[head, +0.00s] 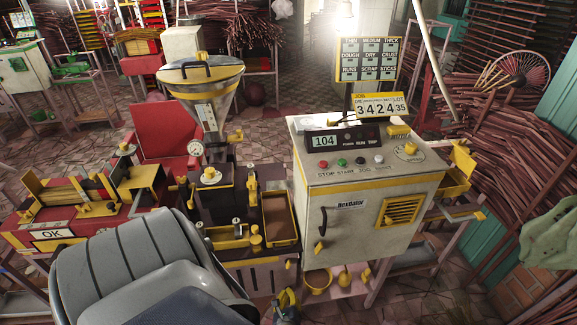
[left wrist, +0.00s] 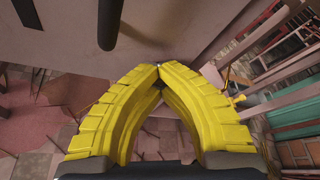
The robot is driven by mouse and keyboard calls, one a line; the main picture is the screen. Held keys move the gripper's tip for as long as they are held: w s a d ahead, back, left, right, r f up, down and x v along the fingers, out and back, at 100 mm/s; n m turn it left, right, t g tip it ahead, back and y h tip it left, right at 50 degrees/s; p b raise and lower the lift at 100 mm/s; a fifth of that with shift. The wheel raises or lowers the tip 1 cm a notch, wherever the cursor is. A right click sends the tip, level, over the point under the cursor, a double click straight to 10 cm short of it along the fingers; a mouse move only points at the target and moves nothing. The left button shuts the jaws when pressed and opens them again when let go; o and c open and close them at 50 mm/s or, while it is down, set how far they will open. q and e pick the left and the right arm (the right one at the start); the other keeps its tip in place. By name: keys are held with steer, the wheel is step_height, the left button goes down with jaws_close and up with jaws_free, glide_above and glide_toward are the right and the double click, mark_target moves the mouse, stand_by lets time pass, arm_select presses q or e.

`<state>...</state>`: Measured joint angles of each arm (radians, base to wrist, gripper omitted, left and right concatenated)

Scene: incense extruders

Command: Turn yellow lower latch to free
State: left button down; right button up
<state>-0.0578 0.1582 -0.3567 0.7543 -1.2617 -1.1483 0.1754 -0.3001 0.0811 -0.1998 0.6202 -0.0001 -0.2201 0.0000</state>
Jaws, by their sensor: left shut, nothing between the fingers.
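A pale cabinet (head: 345,240) with a dark door handle (head: 322,222) stands right of centre in the head view. A small yellow piece (head: 319,247) sits at the door's left edge just below the handle; it looks like the lower latch, but is too small to read its turn. My left gripper (head: 287,298) is low, below and left of that piece and apart from it. In the left wrist view its yellow fingers (left wrist: 157,68) meet at the tips, empty. A dark rod (left wrist: 110,22) shows ahead of them against a pale panel. My right gripper is in neither view.
The extruder with a metal hopper (head: 203,85) stands left of the cabinet. A brown-filled yellow tray (head: 280,218) lies between them. Yellow cups (head: 318,281) sit under the cabinet near my left gripper. Incense bundles (head: 490,150) crowd the right side.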

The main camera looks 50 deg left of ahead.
arm_select(q)
steer(key=shift+a+n+t, duration=0.2)
steer(key=shift+n+t, duration=0.1)
steer(key=shift+n, duration=0.2)
steer(key=c, duration=2.1)
jaws_free()
steer(key=o, duration=1.1)
steer(key=shift+o, duration=0.2)
steer(key=v, duration=1.2)
steer(key=shift+d, duration=0.1)
